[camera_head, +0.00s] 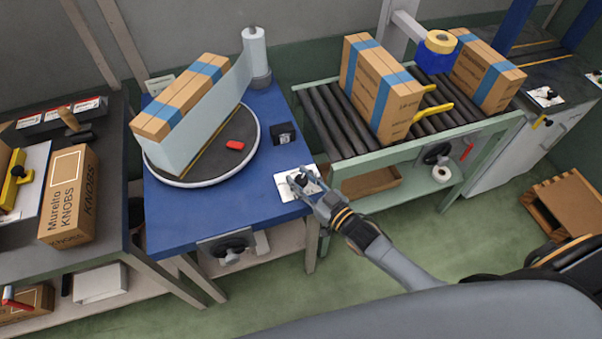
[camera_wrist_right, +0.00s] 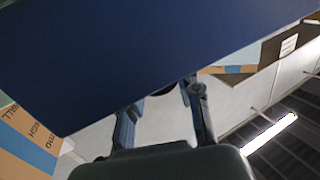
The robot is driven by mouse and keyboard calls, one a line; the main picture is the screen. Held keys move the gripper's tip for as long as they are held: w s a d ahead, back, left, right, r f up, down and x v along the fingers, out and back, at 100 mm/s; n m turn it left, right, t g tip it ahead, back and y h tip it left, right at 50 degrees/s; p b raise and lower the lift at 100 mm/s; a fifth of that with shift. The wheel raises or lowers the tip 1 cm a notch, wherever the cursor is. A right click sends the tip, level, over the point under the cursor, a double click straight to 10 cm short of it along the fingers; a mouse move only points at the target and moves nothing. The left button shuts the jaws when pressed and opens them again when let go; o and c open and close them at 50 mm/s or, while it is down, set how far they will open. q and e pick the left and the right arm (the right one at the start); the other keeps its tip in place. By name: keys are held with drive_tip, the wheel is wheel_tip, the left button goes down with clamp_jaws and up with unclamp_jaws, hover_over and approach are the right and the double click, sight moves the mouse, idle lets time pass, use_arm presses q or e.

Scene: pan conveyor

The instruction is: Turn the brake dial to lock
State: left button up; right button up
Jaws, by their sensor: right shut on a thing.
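The brake dial (camera_head: 299,180) is a small dark knob on a white plate (camera_head: 284,191) at the right front corner of the blue table (camera_head: 200,225). My right gripper (camera_head: 301,180) is at the dial from the front right, its fingers on either side of it, shut on it. The fingers cover much of the dial, and I cannot read its setting. In the right wrist view, the two fingers (camera_wrist_right: 163,100) stand apart before the white plate (camera_wrist_right: 160,122), with a dark bit of the dial (camera_wrist_right: 166,88) between them. My left gripper is not in view.
A round turntable (camera_head: 225,172) on the blue table carries a tall box (camera_head: 180,100) partly covered by film from a roll (camera_head: 254,52). A red item (camera_head: 235,145) and a black device (camera_head: 283,133) lie nearby. A roller conveyor (camera_head: 325,110) with boxes stands right.

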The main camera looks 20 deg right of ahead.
drive_tip(key=shift+m+t+h+p, duration=0.3)
drive_tip(key=shift+m+t+h, duration=0.3)
drive_tip(key=shift+m+h, duration=1.05)
drive_tip(key=shift+h, duration=0.75)
drive_tip(key=o, duration=1.1)
drive_tip(key=shift+o, duration=0.2)
drive_tip(key=shift+s, duration=0.15)
drive_tip(key=s+d, duration=0.1)
drive_tip(key=s, duration=1)
drive_tip(key=shift+s+d, duration=0.35)
drive_tip(key=shift+d, duration=0.05)
